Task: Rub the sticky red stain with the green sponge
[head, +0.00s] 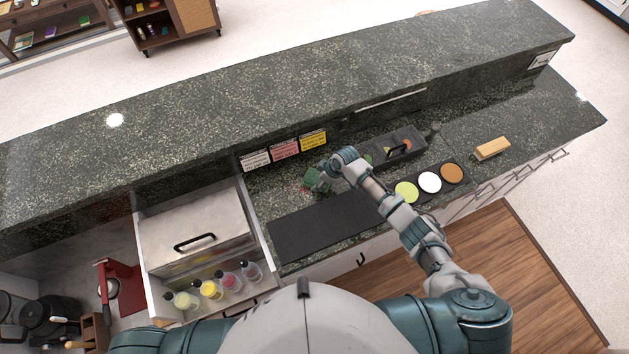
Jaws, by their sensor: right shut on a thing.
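My right gripper (318,184) is over the counter, at the end of my arm that reaches in from the right. It is shut on the green sponge (312,175), which is small and partly hidden by the fingers. A faint patch of the red stain (302,188) shows on the dark counter just left of the gripper. The rest of the stain is hidden, and I cannot tell whether the sponge touches it. My left gripper is out of view; only my left shoulder shows at the bottom.
A black mat (320,229) lies in front of the gripper. A black garnish box (393,147) and a tray with round coloured pots (429,183) are on the right. A wooden block (492,148) is farther right. Colored cards (285,148) stand behind. Bottles (211,289) stand left.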

